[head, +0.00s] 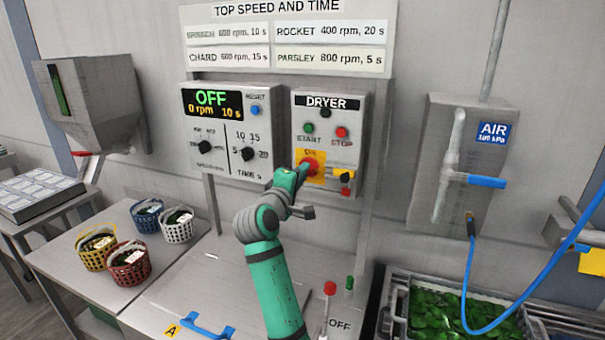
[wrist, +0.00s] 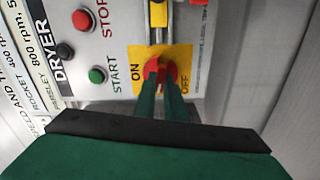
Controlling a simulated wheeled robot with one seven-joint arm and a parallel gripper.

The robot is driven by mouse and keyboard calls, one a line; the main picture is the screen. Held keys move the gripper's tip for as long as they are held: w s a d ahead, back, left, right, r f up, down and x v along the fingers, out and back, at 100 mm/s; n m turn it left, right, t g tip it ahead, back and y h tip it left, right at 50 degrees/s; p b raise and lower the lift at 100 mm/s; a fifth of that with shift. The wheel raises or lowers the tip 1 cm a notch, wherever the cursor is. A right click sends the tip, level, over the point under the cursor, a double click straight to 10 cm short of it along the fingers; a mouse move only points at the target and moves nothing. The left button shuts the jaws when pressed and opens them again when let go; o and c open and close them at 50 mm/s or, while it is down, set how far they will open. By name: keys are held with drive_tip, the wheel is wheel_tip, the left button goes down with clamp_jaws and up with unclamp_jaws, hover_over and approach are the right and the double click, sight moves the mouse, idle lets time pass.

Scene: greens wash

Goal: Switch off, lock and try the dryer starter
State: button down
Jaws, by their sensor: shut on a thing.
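The dryer starter (head: 355,117) is a grey box labelled DRYER, mounted on the panel. It carries a green START button (head: 309,128), a red STOP button (head: 341,132) and a red rotary switch (wrist: 161,69) on a yellow plate with ON and OFF marks. My gripper (head: 304,166) is at the switch, its two green fingers (wrist: 160,92) shut on the red handle. The handle's exact angle is partly hidden by the fingers. A yellow and black item (head: 344,175) and a red item (head: 346,191) sit at the box's lower right.
Left of the starter is a control box (head: 222,158) whose display reads OFF, 0 rpm, 10 s. A grey AIR box (head: 430,150) with a blue handle stands right. Several small baskets (head: 130,263) stand on the left table. A crate of greens (head: 400,300) lies lower right.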

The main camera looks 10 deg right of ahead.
drive_tip(key=shift+d+f+n, duration=0.1)
drive_tip(key=shift+n, duration=0.8)
drive_tip(key=c, duration=1.8)
unclamp_jaws()
drive_tip(key=v, duration=1.1)
drive_tip(key=shift+w, duration=0.1)
drive_tip(key=shift+d, duration=0.1)
